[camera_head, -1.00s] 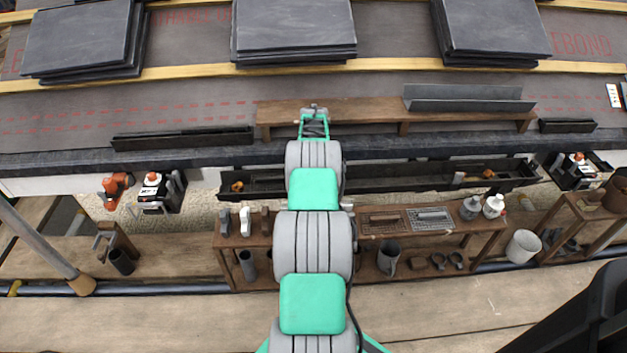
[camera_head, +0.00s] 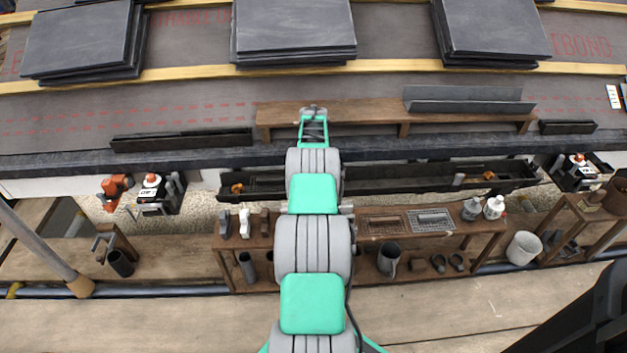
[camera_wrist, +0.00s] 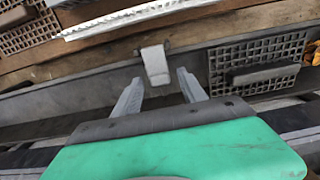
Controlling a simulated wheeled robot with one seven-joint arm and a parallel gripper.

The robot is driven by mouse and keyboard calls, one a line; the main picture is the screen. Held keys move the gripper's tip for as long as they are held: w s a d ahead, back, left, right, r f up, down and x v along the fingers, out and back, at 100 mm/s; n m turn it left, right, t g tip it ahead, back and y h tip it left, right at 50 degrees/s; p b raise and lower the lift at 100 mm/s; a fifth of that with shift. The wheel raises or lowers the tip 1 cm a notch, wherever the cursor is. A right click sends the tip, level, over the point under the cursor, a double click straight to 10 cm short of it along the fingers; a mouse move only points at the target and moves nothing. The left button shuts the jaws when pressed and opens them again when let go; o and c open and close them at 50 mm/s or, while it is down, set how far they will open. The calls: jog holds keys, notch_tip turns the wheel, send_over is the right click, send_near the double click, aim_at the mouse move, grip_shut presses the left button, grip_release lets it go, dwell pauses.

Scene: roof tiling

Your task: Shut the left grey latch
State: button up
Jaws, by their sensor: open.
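A light grey flap (camera_wrist: 155,62), seemingly the grey latch, stands out from the long dark grey gutter side in the wrist view. My gripper (camera_wrist: 159,78) is open, its two grey fingers apart. The flap shows between and just beyond the fingertips, with no clear contact. In the head view the far end of my arm (camera_head: 313,112) reaches to the brown wooden bench at the roof edge. The latch is not discernible there, and I cannot tell from the wrist view which side's latch this is.
Vent grilles (camera_wrist: 258,62) flank the flap in the wrist view, one with a grey block. The wooden bench (camera_head: 360,115) holds a grey metal channel (camera_head: 468,100). A long black gutter (camera_head: 420,180) hangs below the roof edge. Slate stacks (camera_head: 293,28) lie further up.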

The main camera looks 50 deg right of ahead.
jog(key=shift+r, duration=0.1)
notch_tip(320, 180, up, 8)
jog(key=shift+f+p, duration=0.2)
jog(key=shift+p, duration=1)
